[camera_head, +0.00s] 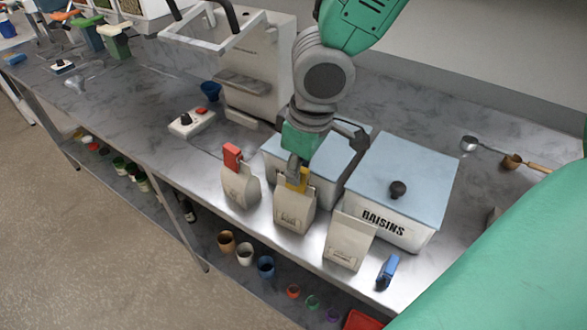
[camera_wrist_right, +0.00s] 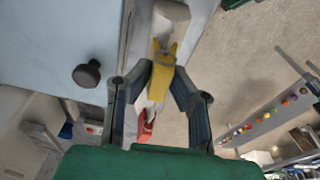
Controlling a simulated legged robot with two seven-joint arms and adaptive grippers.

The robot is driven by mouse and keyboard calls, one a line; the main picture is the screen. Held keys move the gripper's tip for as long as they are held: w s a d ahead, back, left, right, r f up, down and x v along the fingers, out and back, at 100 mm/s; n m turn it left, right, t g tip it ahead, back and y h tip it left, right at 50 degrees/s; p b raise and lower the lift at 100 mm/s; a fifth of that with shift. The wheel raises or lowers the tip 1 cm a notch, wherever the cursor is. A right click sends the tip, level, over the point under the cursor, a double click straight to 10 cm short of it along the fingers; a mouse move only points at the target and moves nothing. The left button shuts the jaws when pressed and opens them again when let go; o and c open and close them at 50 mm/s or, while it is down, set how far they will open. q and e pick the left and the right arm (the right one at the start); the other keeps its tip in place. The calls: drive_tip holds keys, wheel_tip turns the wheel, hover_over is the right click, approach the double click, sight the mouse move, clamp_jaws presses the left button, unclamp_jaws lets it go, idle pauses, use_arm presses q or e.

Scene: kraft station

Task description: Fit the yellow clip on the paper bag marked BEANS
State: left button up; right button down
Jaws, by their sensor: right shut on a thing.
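Three paper bags stand in a row along the front of the steel counter. The middle bag (camera_head: 293,212) has my right gripper (camera_head: 297,168) over its top. The right gripper, also in the wrist view (camera_wrist_right: 160,88), is shut on the yellow clip (camera_head: 300,180). In the wrist view the yellow clip (camera_wrist_right: 160,78) sits between the two fingertips, its prongs pointing away from me. The clip is at the middle bag's top edge; whether it grips the paper I cannot tell. The bag's label is too small to read. My left gripper is not in view.
The left bag (camera_head: 239,188) wears a red clip (camera_head: 232,156). The right bag (camera_head: 349,240) has no clip, and a blue clip (camera_head: 387,271) stands beside it. A lidded bin marked RAISINS (camera_head: 402,233) and another bin (camera_head: 282,155) stand close behind. A switch box (camera_head: 192,123) is farther left.

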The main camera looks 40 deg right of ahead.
drive_tip(key=shift+d+f, duration=0.1)
drive_tip(key=shift+d, duration=0.35)
drive_tip(key=shift+f, duration=0.2)
drive_tip(key=shift+a+f+b, duration=0.25)
drive_tip(key=shift+a+b, duration=0.25)
drive_tip(key=shift+a, duration=0.45)
drive_tip(key=shift+a+f, duration=0.1)
drive_tip(key=shift+f, duration=0.05)
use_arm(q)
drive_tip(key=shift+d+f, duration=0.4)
use_arm(e)
drive_tip(key=shift+d, duration=0.45)
drive_tip(key=c, duration=1.4)
unclamp_jaws()
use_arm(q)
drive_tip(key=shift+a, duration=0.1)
use_arm(e)
drive_tip(key=shift+a, duration=0.2)
